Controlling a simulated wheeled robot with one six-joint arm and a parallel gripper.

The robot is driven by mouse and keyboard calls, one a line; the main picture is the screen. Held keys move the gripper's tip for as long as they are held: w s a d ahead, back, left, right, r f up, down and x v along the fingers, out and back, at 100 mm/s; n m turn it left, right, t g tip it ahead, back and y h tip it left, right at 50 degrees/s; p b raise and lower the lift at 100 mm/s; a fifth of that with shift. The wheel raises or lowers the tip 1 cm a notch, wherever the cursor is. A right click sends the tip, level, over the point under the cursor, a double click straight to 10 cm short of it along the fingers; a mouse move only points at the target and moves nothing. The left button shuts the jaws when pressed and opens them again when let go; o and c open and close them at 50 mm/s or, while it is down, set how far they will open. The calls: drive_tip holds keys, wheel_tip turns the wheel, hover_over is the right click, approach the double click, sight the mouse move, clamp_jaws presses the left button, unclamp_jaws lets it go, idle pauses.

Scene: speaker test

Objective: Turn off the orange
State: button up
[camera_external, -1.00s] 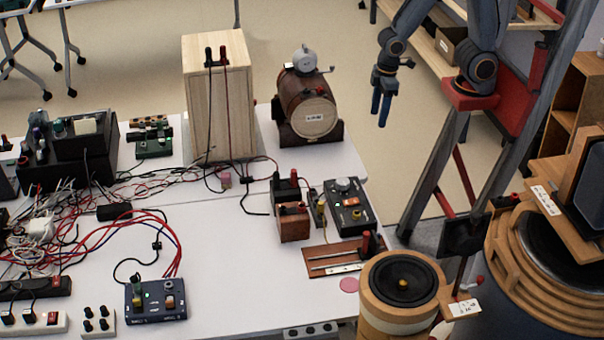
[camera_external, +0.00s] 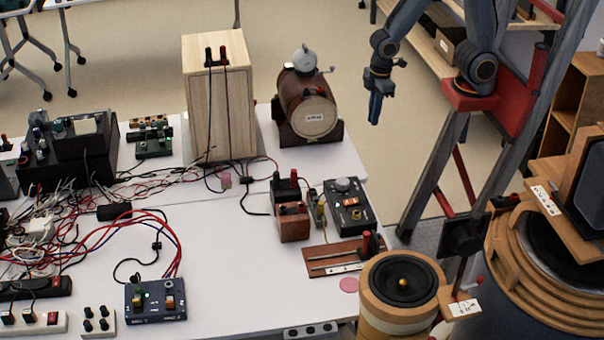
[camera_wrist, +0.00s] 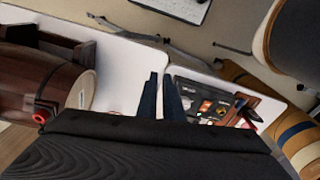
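Several things show orange, and I cannot tell which one the task names. A black control box (camera_external: 345,217) with a grey knob has a small orange-red lit part (camera_external: 351,202) on its top; the box also shows in the wrist view (camera_wrist: 190,88). A dark blue switch box (camera_external: 157,308) at the front left has an orange part (camera_external: 169,301) and a green light. My gripper (camera_external: 375,120) hangs in the air beyond the table's right edge, apart from these boxes. In the wrist view its two fingers (camera_wrist: 161,112) stand apart with nothing between them.
A wooden barrel (camera_external: 313,122) and a tall wooden box (camera_external: 215,110) stand at the table's back. A round speaker (camera_external: 402,280) is at the front right. Tangled cables (camera_external: 60,215) cover the left. The white table (camera_external: 240,270) is clear at the front middle.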

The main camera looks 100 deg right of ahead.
drive_tip(key=w+a+n, duration=0.4)
drive_tip(key=a, duration=0.1)
drive_tip(key=w+a+n+g+b, duration=0.1)
drive_tip(key=w+a+n, duration=0.3)
drive_tip(key=w+a, duration=0.1)
drive_tip(key=shift+w+a+n+b, duration=0.15)
drive_tip(key=shift+w+n+b, duration=0.15)
drive_tip(key=shift+n, duration=0.1)
clamp_jaws()
drive_tip(key=n+g+b, duration=0.1)
drive_tip(key=n, duration=0.6)
hover_over(355, 200)
drive_tip(key=w, duration=0.2)
drive_tip(key=shift+w, duration=0.2)
drive_tip(key=f+p, duration=0.1)
drive_tip(key=f, duration=0.3)
drive_tip(key=s+f+p, duration=0.1)
drive_tip(key=f, duration=0.4)
drive_tip(key=s+f+p, duration=0.1)
drive_tip(key=f, duration=0.3)
drive_tip(key=shift+f+p, duration=0.35)
drive_tip(key=shift+f, duration=0.05)
